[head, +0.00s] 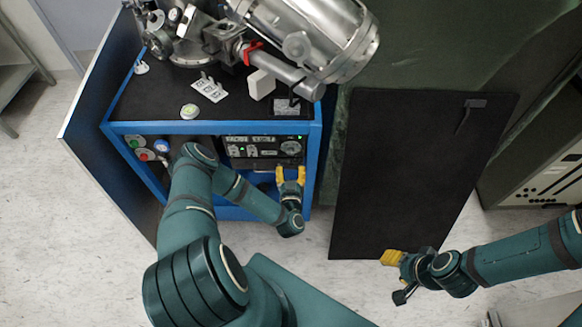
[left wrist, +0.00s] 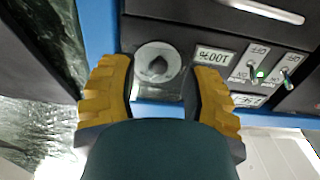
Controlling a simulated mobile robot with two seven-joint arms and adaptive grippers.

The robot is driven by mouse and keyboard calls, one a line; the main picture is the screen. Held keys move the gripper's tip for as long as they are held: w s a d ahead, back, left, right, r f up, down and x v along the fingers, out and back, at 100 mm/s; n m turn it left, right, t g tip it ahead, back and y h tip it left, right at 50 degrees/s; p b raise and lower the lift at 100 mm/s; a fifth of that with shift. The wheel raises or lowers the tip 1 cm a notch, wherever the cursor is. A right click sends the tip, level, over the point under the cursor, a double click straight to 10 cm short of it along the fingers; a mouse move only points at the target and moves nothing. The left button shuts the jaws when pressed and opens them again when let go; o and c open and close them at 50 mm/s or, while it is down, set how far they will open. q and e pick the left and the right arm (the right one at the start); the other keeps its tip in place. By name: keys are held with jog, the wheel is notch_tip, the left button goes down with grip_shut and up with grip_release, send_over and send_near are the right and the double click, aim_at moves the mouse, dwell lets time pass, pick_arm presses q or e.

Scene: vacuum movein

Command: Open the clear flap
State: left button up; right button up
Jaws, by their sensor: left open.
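In the left wrist view, a clear flap (left wrist: 145,76) appears to lie over a round grey knob (left wrist: 158,62) on the black control panel (head: 265,150). Its edges are hard to make out, and in the head view the flap is too small to tell. My left gripper (head: 290,174) is open just in front of the panel's lower right part. In the left wrist view, the yellow fingers of this left gripper (left wrist: 162,82) stand on either side of the knob, with nothing held between them. My right gripper (head: 394,274) hangs low at the right, away from the panel; its jaw state is unclear.
The blue-framed cabinet (head: 316,140) bears a metal vacuum chamber (head: 310,40) above the panel. Several coloured buttons (head: 147,155) are at its left. A black board (head: 420,175) stands right of the cabinet. My left arm hides part of the cabinet front. Floor is clear at left.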

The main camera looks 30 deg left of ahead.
pick_arm(q)
jog(key=shift+x, duration=1.2)
grip_shut()
jog(key=shift+d, duration=0.1)
